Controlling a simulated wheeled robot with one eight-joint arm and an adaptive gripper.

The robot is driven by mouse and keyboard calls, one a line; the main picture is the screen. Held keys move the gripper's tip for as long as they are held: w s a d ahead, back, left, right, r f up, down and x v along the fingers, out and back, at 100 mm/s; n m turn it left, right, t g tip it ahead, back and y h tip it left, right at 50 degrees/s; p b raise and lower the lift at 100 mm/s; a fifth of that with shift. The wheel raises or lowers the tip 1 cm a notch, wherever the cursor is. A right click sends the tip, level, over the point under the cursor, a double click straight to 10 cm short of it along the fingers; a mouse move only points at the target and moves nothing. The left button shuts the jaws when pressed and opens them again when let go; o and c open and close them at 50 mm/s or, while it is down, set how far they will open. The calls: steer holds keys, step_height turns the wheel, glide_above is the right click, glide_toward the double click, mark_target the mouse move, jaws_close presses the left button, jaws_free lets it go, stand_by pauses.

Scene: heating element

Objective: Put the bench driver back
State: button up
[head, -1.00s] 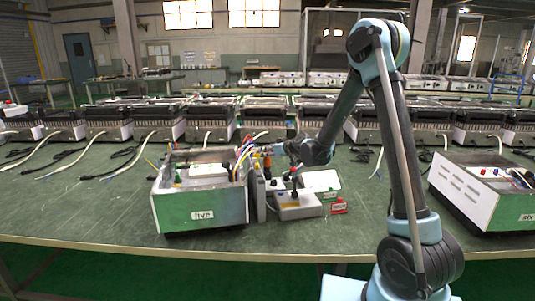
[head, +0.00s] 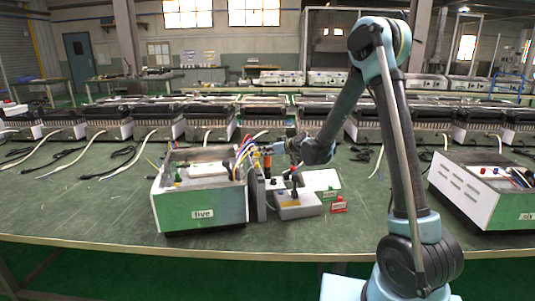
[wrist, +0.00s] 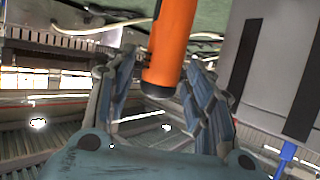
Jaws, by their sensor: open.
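The bench driver shows an orange handle (wrist: 172,45) in the wrist view, between the two fingers of my gripper (wrist: 155,72). The fingers are open on either side of it; the right finger is close to the handle and a wider gap shows on the left. In the head view the orange handle (head: 267,161) stands small beside the right side of the open unit labelled "five" (head: 203,214), with my gripper (head: 274,149) at its upper end. The driver's lower part is hidden.
A white unit labelled "six" (head: 470,197) is at the right. A row of units with cables lines the back. Bare green bench (head: 110,205) lies at left.

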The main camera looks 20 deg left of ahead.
steer(key=s+d+r+m+g+h, duration=0.1)
steer(key=s+d+r+h, duration=0.1)
steer(key=s+d, duration=0.65)
steer(key=s+d+r+m+h, duration=0.2)
steer(key=s+d, duration=0.2)
steer(key=d, duration=0.9)
steer(key=s+d+r+m+g+h, duration=0.1)
steer(key=s+d, duration=0.6)
steer(key=d, duration=0.3)
steer(key=s+d+f+m+g+h, duration=0.1)
steer(key=s+d+f+m+h, duration=0.2)
steer(key=s+d, duration=0.7)
steer(key=s+d+f+m+g+h, duration=0.1)
steer(key=s+d+f+m+h, duration=0.2)
steer(key=s+d, duration=0.7)
steer(key=shift+s+f+m+g+h, duration=0.3)
steer(key=shift+s+f+m+g, duration=0.1)
steer(key=shift+s+f+m, duration=0.6)
steer(key=shift+s+d+r, duration=0.1)
